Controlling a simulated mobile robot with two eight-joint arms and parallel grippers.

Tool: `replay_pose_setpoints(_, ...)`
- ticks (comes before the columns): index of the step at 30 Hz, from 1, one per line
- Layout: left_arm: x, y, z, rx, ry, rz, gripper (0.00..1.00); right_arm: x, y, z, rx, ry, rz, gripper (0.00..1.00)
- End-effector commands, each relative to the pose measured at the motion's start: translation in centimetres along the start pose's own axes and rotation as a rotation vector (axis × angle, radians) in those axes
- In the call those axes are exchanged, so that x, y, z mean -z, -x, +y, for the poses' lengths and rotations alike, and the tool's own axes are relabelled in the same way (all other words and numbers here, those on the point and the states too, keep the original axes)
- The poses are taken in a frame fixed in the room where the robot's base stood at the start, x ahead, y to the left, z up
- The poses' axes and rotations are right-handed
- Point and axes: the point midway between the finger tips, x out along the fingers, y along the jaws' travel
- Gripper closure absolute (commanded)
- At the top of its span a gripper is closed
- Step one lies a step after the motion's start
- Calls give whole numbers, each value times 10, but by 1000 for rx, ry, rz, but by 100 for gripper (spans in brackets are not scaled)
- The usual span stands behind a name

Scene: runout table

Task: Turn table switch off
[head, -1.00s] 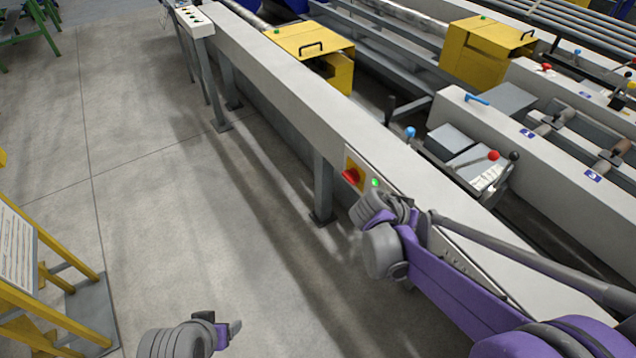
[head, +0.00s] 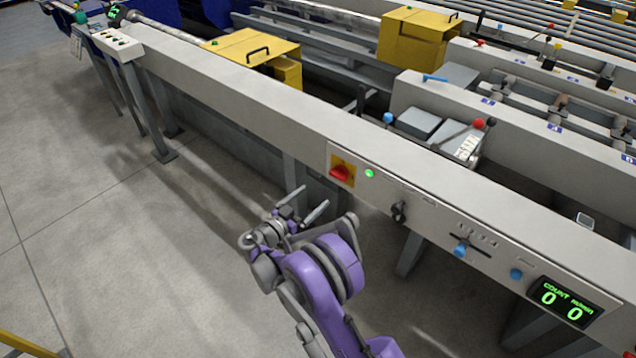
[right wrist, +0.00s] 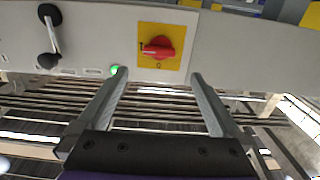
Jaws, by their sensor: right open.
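The table switch (head: 341,171) is a red rotary knob on a yellow plate on the table's front face. A green lamp (head: 369,173) beside it is lit. In the right wrist view the red knob (right wrist: 158,48) lies about horizontal, with an "I" mark at its left and an "O" mark on the plate below it. My right gripper (head: 303,203) is open and empty, in front of and below the switch. Its fingers, also in the right wrist view (right wrist: 160,85), spread to either side of the knob, apart from it. My left gripper is out of view.
The runout table (head: 240,100) runs diagonally across the view. Right of the switch sit a black lever knob (head: 399,211), a blue-handled selector (head: 460,249), a blue button (head: 516,274) and a lit count display (head: 565,301) reading zeros.

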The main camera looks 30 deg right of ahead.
Motion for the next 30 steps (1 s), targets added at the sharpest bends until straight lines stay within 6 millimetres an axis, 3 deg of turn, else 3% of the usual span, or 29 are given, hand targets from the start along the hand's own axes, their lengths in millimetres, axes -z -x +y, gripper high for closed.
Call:
replay_pose_setpoints(5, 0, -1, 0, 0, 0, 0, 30, 0, -18, 1, -3, -4, 5, 0)
replay_pose_setpoints(18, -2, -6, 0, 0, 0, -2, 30, 0, -94, 0, -2, -2, 3, 0)
replay_pose_setpoints(30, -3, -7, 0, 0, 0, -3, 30, 0, -108, 0, 0, -2, 2, 0)
